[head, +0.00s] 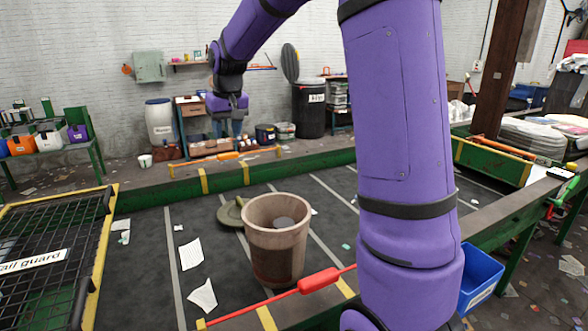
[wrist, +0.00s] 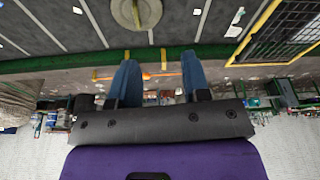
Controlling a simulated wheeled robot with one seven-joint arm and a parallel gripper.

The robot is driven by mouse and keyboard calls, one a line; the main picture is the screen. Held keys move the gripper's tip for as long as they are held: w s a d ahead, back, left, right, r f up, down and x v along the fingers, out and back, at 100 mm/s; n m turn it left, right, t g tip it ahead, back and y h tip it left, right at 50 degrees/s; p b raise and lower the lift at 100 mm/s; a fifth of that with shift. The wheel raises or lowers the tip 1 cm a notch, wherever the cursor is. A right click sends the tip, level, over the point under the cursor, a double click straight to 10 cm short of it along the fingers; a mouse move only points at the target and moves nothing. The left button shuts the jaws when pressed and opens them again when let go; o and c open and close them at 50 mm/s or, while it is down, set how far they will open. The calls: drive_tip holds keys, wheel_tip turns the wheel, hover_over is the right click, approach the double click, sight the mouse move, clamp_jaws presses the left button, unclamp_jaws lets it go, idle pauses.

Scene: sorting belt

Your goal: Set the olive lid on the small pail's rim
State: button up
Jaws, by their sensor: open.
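The small pail (head: 275,255) stands upright and open on the dark belt, brown with a paler rim. A grey round thing shows inside it. The olive lid (head: 229,214) lies on the belt behind and left of the pail, which hides part of it; I cannot tell whether they touch.
A red-handled bar (head: 318,281) crosses in front of the pail. A black mesh guard (head: 50,262) with yellow edges stands at left, and a blue bin (head: 481,278) at right. Paper scraps (head: 191,253) lie on the belt left of the pail.

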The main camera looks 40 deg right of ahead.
drive_tip(key=s+a+r, duration=0.1)
drive_tip(key=s+a, duration=0.1)
drive_tip(key=s, duration=0.7)
drive_tip(key=s+a+r+t, duration=0.1)
drive_tip(key=s+a+r, duration=0.1)
drive_tip(key=s, duration=0.7)
drive_tip(key=s+a+r+n+t, duration=0.1)
drive_tip(key=s+a+r, duration=0.1)
drive_tip(key=s, duration=0.8)
drive_tip(key=shift+a, duration=0.8)
drive_tip(key=shift+o, duration=0.5)
drive_tip(key=s+f, duration=0.2)
drive_tip(key=s, duration=0.4)
drive_tip(key=shift+s+a+f, duration=0.15)
drive_tip(key=shift+s+a, duration=0.05)
drive_tip(key=shift+a, duration=0.1)
drive_tip(key=m+y, duration=0.1)
drive_tip(key=m, duration=0.2)
hover_over(242, 202)
drive_tip(key=s, duration=0.4)
wheel_tip(242, 202, down, 30)
drive_tip(key=x, duration=0.5)
drive_tip(key=shift+w+d, duration=0.2)
drive_tip(key=shift+d, duration=0.05)
drive_tip(key=shift+s+x, duration=0.15)
drive_tip(key=shift+x, duration=1.25)
drive_tip(key=shift+s+x, duration=0.1)
drive_tip(key=shift+x, duration=1.3)
drive_tip(key=shift+f, duration=0.1)
